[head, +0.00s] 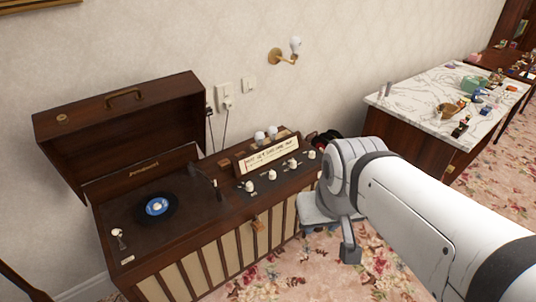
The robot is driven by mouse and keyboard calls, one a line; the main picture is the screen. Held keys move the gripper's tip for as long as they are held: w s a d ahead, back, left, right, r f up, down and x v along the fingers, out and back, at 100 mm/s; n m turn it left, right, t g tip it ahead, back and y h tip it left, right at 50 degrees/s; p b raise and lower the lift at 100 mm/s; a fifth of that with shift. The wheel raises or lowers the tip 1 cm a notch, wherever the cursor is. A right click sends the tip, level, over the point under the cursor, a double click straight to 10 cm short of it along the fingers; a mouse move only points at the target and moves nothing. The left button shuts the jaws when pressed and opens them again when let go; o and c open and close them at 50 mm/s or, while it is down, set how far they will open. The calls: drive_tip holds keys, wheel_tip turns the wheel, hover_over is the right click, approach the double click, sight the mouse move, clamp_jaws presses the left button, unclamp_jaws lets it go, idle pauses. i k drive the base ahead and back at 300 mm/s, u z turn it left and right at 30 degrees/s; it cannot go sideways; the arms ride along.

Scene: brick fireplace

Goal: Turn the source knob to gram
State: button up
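A dark wooden radiogram cabinet (226,222) stands against the wall in the head view. Its right half has a black panel with a slanted row of cream knobs, including a left one (249,186), a second (272,174), a third (293,163) and a right one (311,154). The labels are too small to read, so I cannot tell which is the source knob or where its pointer sits. My gripper (328,241) hangs in front of the cabinet's right end, lower right of the knobs. Its fingers are apart and empty, touching no knob.
The raised lid (122,128) stands behind the turntable, with a record (157,207) on it. A lit dial (272,157) rises behind the knobs. A marble-topped table (425,108) with small items stands right. Patterned carpet (285,280) lies open in front.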

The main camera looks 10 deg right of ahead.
sight(272, 175)
drive_tip(key=u, duration=0.05)
drive_tip(key=i, duration=1)
drive_tip(key=z, duration=0.05)
